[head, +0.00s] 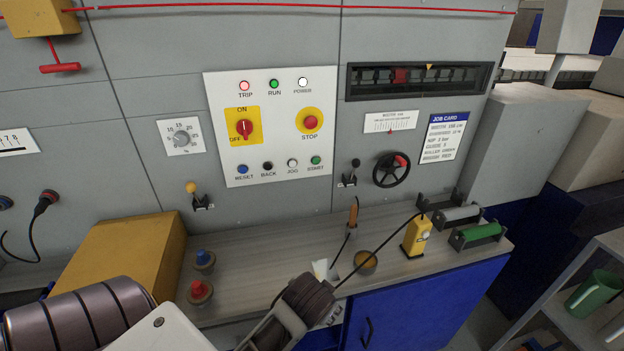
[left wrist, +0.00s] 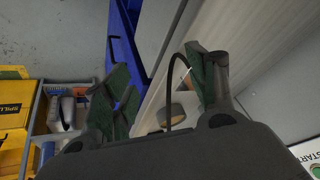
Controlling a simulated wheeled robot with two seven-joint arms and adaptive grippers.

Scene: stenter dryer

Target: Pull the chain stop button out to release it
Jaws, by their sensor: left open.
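The stop button is a red mushroom head (head: 311,122) on a round yellow plate, right of centre on the white control panel (head: 262,177). "STOP" is printed beneath it. Whether it is pressed in or out is too small to tell. My left gripper (head: 318,292) is low in the head view, over the counter's front edge, well below the panel and apart from the button. In the left wrist view, its two green-padded fingers (left wrist: 158,68) are spread with nothing gripped between them. The button is not visible there. My right gripper is not in view.
The panel also has a red rotary switch (head: 244,129), lamps and small push buttons. On the counter (head: 250,262) are blue and red knobs, a yellow meter (head: 417,236) with a black cable, and rollers. A yellow box (head: 125,262) stands left. A handwheel (head: 391,170) projects right.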

